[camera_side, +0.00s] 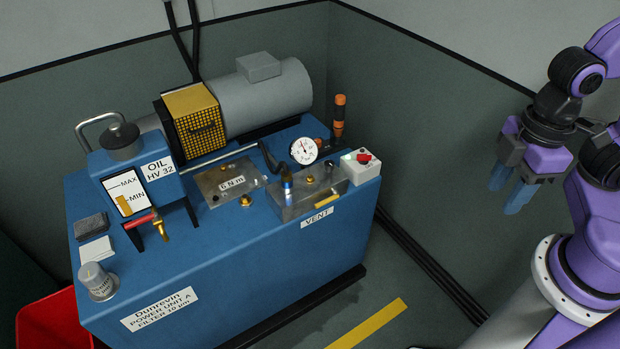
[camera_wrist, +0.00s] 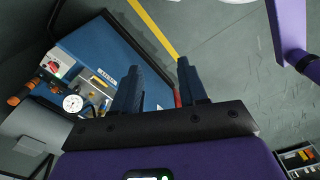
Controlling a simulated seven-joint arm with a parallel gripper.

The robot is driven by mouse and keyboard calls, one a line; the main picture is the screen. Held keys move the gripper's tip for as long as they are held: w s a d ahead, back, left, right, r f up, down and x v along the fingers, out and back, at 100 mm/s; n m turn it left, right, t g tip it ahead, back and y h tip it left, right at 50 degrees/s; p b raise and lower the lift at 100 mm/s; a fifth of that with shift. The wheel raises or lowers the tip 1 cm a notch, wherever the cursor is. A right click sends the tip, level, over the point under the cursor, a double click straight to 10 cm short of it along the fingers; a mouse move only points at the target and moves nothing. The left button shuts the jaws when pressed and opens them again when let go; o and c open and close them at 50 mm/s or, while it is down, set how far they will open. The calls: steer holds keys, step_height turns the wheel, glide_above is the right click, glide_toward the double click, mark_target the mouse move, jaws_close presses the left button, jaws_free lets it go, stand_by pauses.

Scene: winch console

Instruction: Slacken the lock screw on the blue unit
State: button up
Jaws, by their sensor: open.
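The blue unit (camera_side: 275,255) stands by the corner walls, and its top also shows in the wrist view (camera_wrist: 95,42). A silver valve block (camera_side: 305,200) sits at its right front, above a VENT label, with a small brass fitting (camera_side: 310,180) and a blue-collared fitting (camera_side: 287,183) on top. Another brass fitting (camera_side: 246,201) is in front of a metal plate marked 6 N m (camera_side: 231,184). I cannot tell which fitting is the lock screw. My gripper (camera_side: 509,192) is open and empty, in the air well right of the unit; its fingers (camera_wrist: 156,68) show in the wrist view.
A pressure gauge (camera_side: 304,151), a red knob on a white box (camera_side: 363,158) and an upright orange-handled tool (camera_side: 340,112) stand near the block. A grey motor (camera_side: 270,95), oil tank (camera_side: 140,175) and red lever (camera_side: 140,219) lie further left.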

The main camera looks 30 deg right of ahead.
steer(key=shift+c, duration=0.6)
steer(key=w+a+m, duration=0.3)
steer(key=w+a, duration=0.7)
steer(key=w, duration=0.4)
steer(key=m, duration=1)
glide_above(310, 176)
step_height(310, 176, down, 24)
steer(key=shift+s+a+r, duration=0.1)
steer(key=shift+r, duration=0.1)
steer(key=shift+f, duration=3.65)
